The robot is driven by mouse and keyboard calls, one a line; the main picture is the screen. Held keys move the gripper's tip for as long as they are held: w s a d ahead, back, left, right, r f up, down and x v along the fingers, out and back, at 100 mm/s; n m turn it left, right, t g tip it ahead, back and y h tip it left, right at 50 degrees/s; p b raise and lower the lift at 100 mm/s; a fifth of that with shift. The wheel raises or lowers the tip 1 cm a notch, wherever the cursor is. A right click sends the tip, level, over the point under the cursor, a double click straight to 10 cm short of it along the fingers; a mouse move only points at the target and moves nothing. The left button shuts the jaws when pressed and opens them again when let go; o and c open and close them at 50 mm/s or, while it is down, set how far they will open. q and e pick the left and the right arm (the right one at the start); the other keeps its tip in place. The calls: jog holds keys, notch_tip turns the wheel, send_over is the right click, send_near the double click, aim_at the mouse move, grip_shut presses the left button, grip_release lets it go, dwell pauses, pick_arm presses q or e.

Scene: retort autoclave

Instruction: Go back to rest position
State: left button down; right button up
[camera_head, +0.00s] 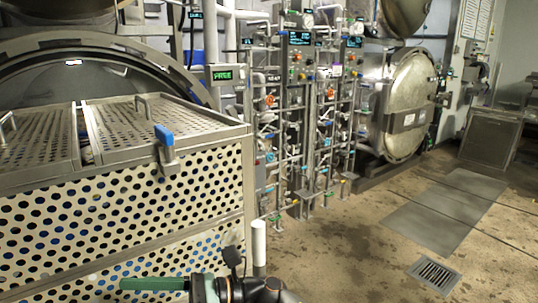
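A large perforated metal basket (130,205) with a blue-handled latch (165,140) fills the left, before an open round vessel (90,50). Pipes and valves (300,120) stand mid-view. A round closed door (408,105) is at right. Floor with a drain grate (435,274) is clear.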

jog(key=w+d+f+m+t, duration=0.3)
jog(key=w+d+m+t, duration=0.15)
jog(key=m+t, duration=0.6)
jog(key=w+d+f+m+t, duration=0.4)
jog(key=m+t, duration=0.3)
jog(key=m, duration=0.7)
jog(key=s+d+f+m+t+h, duration=0.1)
jog(key=d+f+m+t+h, duration=0.4)
jog(key=d+f+m+h, duration=0.8)
jog(key=s+d+f+m+g+h, duration=0.2)
jog(key=s+d+f+m+g, duration=0.2)
jog(key=s+d+f+m, duration=0.3)
jog(key=s+d+f+m+g+h+p, duration=0.1)
jog(key=s+d+f+m+g, duration=0.3)
jog(key=s+d+f+m, duration=0.4)
jog(key=s+f+h, duration=0.1)
jog(key=s+f, duration=0.3)
jog(key=shift+m+h, duration=0.3)
jog(key=shift+m, duration=0.05)
